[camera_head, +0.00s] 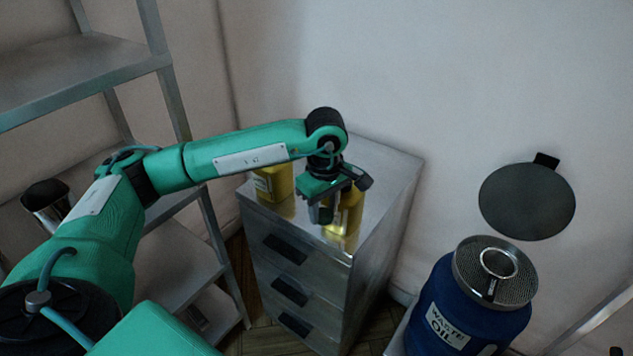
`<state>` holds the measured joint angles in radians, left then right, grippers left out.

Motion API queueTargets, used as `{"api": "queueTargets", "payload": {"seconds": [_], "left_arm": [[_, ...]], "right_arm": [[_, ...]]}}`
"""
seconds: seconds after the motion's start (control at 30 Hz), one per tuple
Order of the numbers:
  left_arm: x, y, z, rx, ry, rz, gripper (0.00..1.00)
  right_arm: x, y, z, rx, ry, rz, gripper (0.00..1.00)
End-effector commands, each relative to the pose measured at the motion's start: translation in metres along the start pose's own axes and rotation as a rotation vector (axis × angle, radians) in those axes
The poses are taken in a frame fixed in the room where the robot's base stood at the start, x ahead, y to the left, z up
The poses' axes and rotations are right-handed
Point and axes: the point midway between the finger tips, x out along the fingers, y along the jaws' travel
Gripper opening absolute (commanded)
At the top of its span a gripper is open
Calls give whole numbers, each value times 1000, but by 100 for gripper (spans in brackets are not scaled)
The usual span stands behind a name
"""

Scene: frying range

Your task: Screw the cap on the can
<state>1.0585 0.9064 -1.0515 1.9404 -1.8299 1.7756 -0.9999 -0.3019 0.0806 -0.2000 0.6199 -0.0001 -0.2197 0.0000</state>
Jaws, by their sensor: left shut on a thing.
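A yellow can (347,216) stands on the metal top of a drawer cabinet, near its front edge. My left gripper (322,212) points down at this can and overlaps its upper left part. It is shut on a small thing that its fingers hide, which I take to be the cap. I cannot tell whether this thing touches the can's neck. A second yellow can (273,183) stands at the left of the cabinet top, partly behind my left forearm. My right gripper is not in view.
The metal drawer cabinet (385,168) has black handles. A blue waste oil drum (450,312) with a mesh strainer (468,262) stands at the right. A round dark lid (527,201) is above it. A metal shelf rack (80,70) with a metal cup (45,200) is at the left.

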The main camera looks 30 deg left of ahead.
Motion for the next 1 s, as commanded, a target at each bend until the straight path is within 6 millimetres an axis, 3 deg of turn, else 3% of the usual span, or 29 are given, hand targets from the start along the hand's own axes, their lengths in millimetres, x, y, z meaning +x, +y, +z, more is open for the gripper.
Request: {"api": "queueTargets", "payload": {"seconds": [0.3,0.5,0.7,0.93,1.0], "left_arm": [[41,-30,56,764,-1,-1,18],[56,-46,79,1091,-3,1,18],[60,-52,87,1213,-5,4,18],[61,-52,88,1218,-5,4,18],[61,-52,88,1218,-5,4,18]], "right_arm": [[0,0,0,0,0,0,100],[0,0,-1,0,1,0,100],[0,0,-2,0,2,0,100],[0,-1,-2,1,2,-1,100],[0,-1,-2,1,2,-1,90]]}}
